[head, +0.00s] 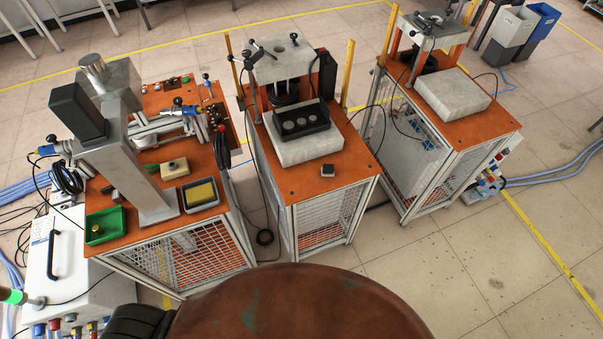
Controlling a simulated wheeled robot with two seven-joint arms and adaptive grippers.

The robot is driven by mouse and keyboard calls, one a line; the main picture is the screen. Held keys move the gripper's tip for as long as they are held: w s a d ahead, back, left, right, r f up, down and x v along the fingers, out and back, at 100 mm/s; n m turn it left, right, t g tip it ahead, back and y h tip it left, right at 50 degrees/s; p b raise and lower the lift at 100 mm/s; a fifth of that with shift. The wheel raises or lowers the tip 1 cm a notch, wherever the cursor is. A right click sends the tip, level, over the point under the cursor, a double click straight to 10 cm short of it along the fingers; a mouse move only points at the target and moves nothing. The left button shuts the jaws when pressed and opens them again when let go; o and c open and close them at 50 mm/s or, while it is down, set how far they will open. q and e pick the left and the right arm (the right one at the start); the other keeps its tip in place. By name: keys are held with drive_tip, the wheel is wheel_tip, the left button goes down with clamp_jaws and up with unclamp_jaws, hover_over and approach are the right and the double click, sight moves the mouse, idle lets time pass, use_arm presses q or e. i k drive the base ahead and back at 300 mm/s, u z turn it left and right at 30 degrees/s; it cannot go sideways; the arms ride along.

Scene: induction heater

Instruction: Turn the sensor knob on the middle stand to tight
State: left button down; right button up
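The middle stand (355,170) has an orange top on a metal frame with mesh sides. On it stands a grey press-like block (284,66) on posts with a dark coil under it. A thin sensor arm with small dark knobs (247,54) sits at the block's upper left. The knobs are too small to tell which is the sensor knob or how tight it is. Neither of my grippers is in view, and nothing touches the stand's fittings.
The left stand (150,238) is crowded; the right stand (470,130) carries another slab. Floor gaps separate the stands.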

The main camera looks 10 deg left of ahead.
sight(247, 54)
drive_tip(key=z, duration=0.1)
drive_tip(key=k, duration=1)
drive_tip(key=u, duration=1)
drive_tip(key=i, duration=1.25)
drive_tip(key=z, duration=0.2)
